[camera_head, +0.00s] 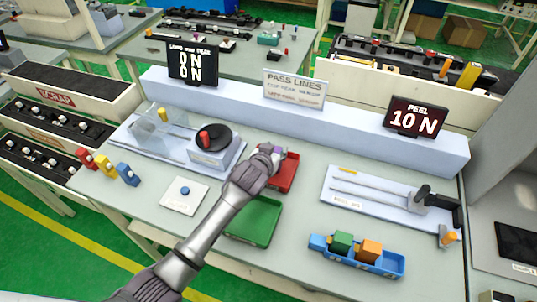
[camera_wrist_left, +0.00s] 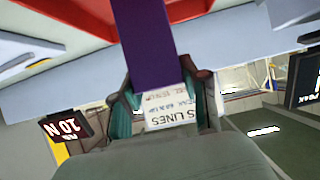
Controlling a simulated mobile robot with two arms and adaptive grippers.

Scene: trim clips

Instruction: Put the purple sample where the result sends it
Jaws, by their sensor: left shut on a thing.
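My left gripper (camera_head: 268,152) is shut on the purple sample (camera_wrist_left: 148,42), which stands out between the two fingers in the left wrist view. In the head view only a small purple bit (camera_head: 277,149) shows at the fingertips. The gripper is at the far left part of the red tray (camera_head: 288,176); I cannot tell whether the sample touches it. The green tray (camera_head: 255,224) lies nearer, partly behind my forearm. The peel display (camera_head: 415,119) reads 10 N. The pass lines sign (camera_head: 294,88) is too small to read fully. My right gripper is not in view.
A test machine with a round black top (camera_head: 211,138) stands left of the gripper. Red, yellow and blue blocks (camera_head: 106,167) stand at the left. A peel rig (camera_head: 390,200) and a blue carrier (camera_head: 357,262) with green and orange blocks are right.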

